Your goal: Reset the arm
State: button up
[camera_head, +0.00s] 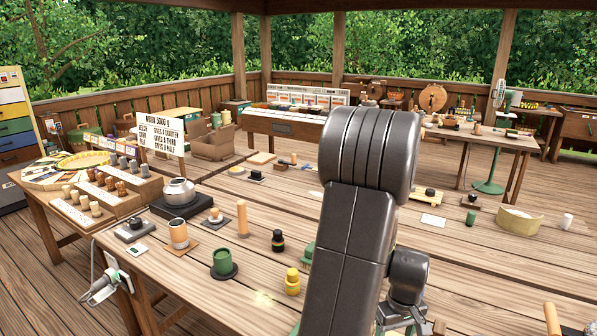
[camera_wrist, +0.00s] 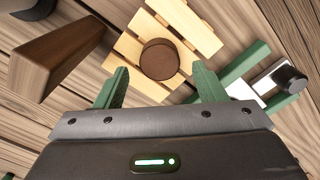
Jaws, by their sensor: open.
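A round brown piece (camera_wrist: 160,60) lies just beyond the fingertips on a slatted pale wooden trivet (camera_wrist: 205,38). I cannot tell whether the fingers are level with it or above it. In the head view my dark grey arm stands up in front, bent over at its top joint. The fingers cannot be made out there, as the arm's lower end is at the bottom edge.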

notch_tip(320, 180, down, 3)
jog(key=shift+r, duration=1.9)
jog(key=shift+f, duration=0.1)
